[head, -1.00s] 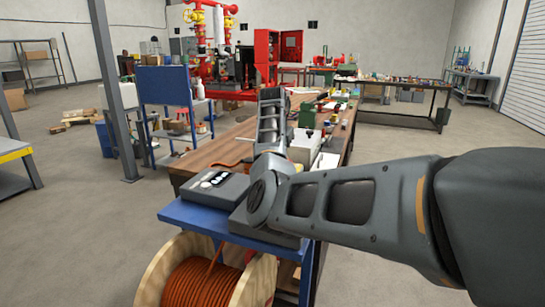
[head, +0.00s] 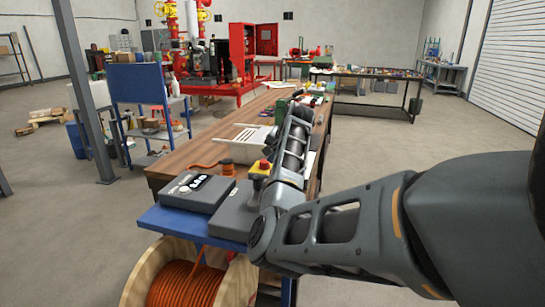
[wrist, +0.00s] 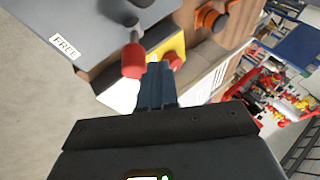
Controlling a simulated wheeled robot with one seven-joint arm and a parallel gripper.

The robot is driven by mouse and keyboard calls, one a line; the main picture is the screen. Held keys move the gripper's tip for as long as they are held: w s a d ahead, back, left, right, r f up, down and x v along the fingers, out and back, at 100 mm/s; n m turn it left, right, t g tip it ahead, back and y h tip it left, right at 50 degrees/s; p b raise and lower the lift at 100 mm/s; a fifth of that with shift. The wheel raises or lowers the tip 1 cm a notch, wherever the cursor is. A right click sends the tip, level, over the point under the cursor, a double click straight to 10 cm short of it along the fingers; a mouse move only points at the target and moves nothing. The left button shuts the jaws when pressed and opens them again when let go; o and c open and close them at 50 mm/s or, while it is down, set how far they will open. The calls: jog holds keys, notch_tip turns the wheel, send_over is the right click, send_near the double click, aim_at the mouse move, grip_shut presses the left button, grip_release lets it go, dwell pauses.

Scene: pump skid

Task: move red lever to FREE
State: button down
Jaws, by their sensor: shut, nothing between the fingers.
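The red lever (wrist: 133,60) shows in the wrist view as a short metal arm with a red grip, beside a dark grey box (wrist: 75,15). A white label reading FREE (wrist: 65,47) is on the box, left of the lever. My gripper (wrist: 155,70) is shut and empty, its fingertips just right of the red grip. I cannot tell whether they touch it. In the head view the grey box (head: 232,212) sits at the bench's near end; my arm hides the lever and the gripper there.
A yellow box with a red button (wrist: 172,58) is close by the fingertips; it also shows in the head view (head: 262,168). A box with round controls (head: 197,190) stands left. A cable reel (head: 185,285) is below.

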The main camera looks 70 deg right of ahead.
jog(key=shift+r+p, duration=0.65)
jog(key=shift+r, duration=0.1)
jog(key=shift+w+r+p, duration=0.15)
jog(key=shift+r+p, duration=0.4)
jog(key=p+v, duration=0.1)
jog(key=v, duration=1.1)
jog(key=shift+w+r, duration=0.25)
jog(key=shift+w, duration=0.2)
jog(key=shift+d, duration=0.15)
